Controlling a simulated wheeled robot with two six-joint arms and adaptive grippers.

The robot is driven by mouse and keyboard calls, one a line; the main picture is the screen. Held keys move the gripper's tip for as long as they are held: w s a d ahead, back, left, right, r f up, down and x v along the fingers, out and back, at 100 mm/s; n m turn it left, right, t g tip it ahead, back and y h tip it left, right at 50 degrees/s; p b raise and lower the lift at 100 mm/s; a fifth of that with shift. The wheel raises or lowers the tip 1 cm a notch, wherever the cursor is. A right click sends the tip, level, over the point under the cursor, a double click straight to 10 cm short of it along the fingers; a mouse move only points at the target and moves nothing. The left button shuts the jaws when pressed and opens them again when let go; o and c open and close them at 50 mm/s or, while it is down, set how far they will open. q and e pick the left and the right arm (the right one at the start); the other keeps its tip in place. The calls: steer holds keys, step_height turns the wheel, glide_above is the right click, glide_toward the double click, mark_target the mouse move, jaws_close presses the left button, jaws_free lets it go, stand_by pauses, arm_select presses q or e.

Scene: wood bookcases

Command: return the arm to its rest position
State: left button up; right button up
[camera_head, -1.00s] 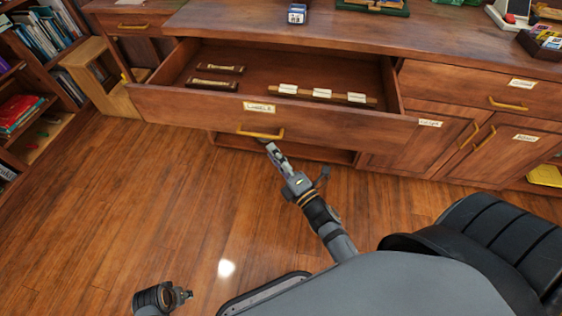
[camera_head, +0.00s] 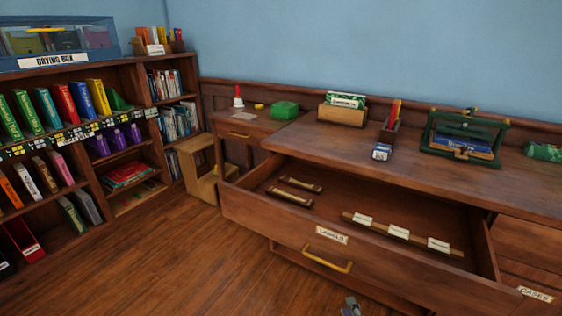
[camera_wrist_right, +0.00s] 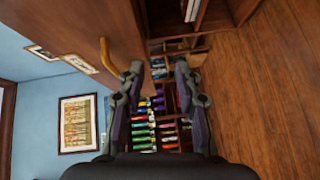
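My right gripper (camera_wrist_right: 159,70) is open in the right wrist view, its two fingers apart with nothing between them. In the head view only a small grey part of my right gripper (camera_head: 350,306) shows at the bottom edge, below the open drawer. The drawer front (camera_head: 376,262), marked LABELS, has a yellow handle (camera_head: 327,260). The handle also shows in the right wrist view (camera_wrist_right: 107,57), left of the fingers and apart from them. My left gripper is out of view, and most of my right arm is hidden below the head view.
The pulled-out drawer holds two dark holders (camera_head: 290,196) and a strip with white labels (camera_head: 402,234). The wooden counter (camera_head: 340,150) carries a green press (camera_head: 463,137). Bookshelves (camera_head: 72,137) and a wooden step stool (camera_head: 200,172) stand left. Floor (camera_head: 170,265) before them is clear.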

steer(key=s+d+f+m+g+h, duration=0.1)
steer(key=s+d+f+m+g, duration=0.15)
steer(key=f+m+g, duration=0.4)
steer(key=s+d+f+m+g+h, duration=0.1)
steer(key=s+d+f+m+g, duration=0.2)
steer(key=f, duration=0.6)
steer(key=s+a+f+m+g, duration=0.1)
steer(key=s+f+m+g, duration=0.55)
steer(key=s, duration=0.35)
arm_select(q)
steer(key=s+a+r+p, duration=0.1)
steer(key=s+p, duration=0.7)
steer(key=p, duration=0.4)
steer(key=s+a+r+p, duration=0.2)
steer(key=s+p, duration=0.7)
steer(key=p, duration=0.3)
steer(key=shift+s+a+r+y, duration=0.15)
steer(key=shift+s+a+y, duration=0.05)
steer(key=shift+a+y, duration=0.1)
arm_select(e)
steer(key=s+d+r, duration=0.1)
steer(key=s, duration=0.8)
steer(key=s+d+r, duration=0.1)
steer(key=s+d, duration=0.1)
steer(key=s, duration=0.7)
steer(key=shift+s+r+m, duration=0.15)
steer(key=shift+r+m, duration=0.1)
steer(key=shift+m, duration=0.15)
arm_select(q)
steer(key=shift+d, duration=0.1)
